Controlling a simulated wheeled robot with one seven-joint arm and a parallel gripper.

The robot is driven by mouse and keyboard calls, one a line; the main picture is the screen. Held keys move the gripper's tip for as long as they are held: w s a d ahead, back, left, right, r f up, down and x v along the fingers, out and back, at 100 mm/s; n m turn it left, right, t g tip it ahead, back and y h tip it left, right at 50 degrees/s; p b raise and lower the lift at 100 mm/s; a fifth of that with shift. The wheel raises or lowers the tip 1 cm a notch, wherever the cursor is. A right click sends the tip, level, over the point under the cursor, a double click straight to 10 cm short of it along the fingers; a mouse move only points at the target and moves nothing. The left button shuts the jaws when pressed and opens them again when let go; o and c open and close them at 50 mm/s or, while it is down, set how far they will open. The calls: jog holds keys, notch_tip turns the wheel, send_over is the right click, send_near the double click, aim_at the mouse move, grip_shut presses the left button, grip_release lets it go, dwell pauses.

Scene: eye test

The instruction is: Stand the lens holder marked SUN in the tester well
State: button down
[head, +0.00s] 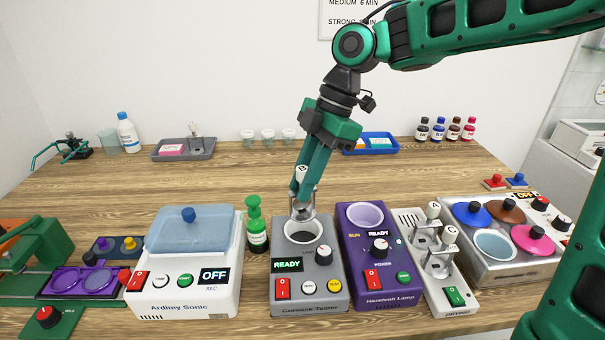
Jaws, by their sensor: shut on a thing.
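My gripper (301,192) points down and is shut on a lens holder (302,209) with a white knob on top. The knob bears a dark mark like a letter, too small to read surely. The holder's metal lower part is at the back rim of the dark round tester well (303,231) in the grey tester (309,262). I cannot tell whether it touches the rim or hangs above it. The tester display reads READY. Two more white-knobbed holders, one marked A (433,211) and one nearer (450,236), stand in a white rack at the right.
A grey tray (160,154) with another upright piece is at the back. The table behind the tester is mostly clear.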

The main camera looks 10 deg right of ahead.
aim_at(304, 211)
jog(key=shift+f, duration=4.2)
jog(key=shift+f, duration=0.2)
jog(key=c, duration=1.2)
grip_release()
jog(key=shift+s, duration=0.1)
jog(key=shift+r, duration=3)
jog(key=shift+d, duration=0.1)
